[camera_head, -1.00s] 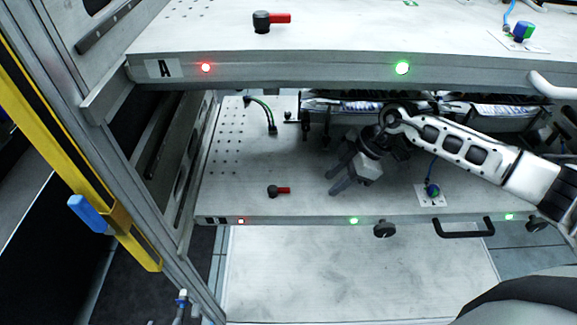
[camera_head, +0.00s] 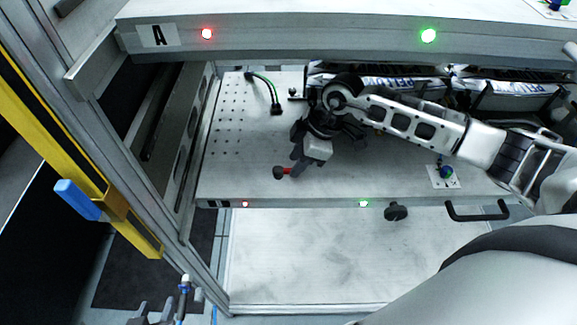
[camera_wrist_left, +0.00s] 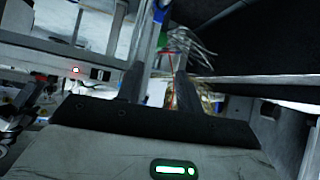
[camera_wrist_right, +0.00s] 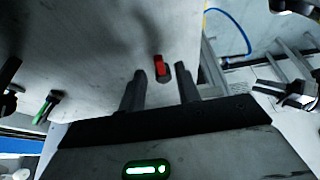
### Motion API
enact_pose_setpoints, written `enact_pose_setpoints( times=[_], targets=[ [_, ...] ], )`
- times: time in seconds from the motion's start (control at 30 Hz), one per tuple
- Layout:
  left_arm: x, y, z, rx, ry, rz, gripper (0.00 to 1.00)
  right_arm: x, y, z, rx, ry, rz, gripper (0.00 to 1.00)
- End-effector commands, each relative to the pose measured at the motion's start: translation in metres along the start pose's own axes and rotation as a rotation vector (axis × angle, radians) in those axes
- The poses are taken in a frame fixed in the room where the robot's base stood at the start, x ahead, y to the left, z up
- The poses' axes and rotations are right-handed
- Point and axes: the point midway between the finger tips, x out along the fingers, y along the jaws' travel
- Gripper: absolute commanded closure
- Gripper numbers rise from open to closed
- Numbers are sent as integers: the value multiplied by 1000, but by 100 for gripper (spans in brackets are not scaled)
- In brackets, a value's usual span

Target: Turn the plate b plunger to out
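On the lower plate (camera_head: 235,185), a small dark knob with a red lever (camera_head: 284,171), taken as the plunger, sits near the front left. Its lever points right in the head view and is partly covered by my right gripper (camera_head: 297,166). In the right wrist view the red lever (camera_wrist_right: 159,64) appears between and just beyond the fingertips. My right gripper (camera_wrist_right: 161,80) is open, and no contact can be made out. My left gripper (camera_head: 165,305) is low at the bottom left, away from the plate. In the left wrist view it (camera_wrist_left: 156,75) is open and empty.
The upper plate (camera_head: 300,40), labelled A, overhangs the lower one. A blue-green knob (camera_head: 446,172) stands right on the lower plate. A black knob (camera_head: 396,211) and a black handle (camera_head: 477,212) are at its front. A yellow post (camera_head: 75,155) stands left.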

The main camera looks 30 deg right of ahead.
Motion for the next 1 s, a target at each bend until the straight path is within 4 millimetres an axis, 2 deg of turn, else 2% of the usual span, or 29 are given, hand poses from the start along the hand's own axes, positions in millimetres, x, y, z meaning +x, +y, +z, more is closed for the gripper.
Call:
enact_pose_setpoints(
  times=[0.03,0.1,0.47,0.5,0.6,0.63,1.0],
  targets=[
    [5,1,6,-1,1,3,64,9,0,2,1,1,2,67],
    [6,2,5,-2,2,7,64,13,0,3,3,1,3,67],
    [2,4,3,-1,6,11,64,14,-1,3,5,2,4,67],
    [2,4,3,0,5,12,64,14,-1,3,5,2,4,70],
    [2,4,4,0,3,12,64,14,-1,3,5,2,4,98],
    [2,4,5,0,2,12,64,14,-1,3,5,2,3,100],
    [2,4,6,0,-1,11,64,15,0,3,-25,1,-9,100]
  ],
)
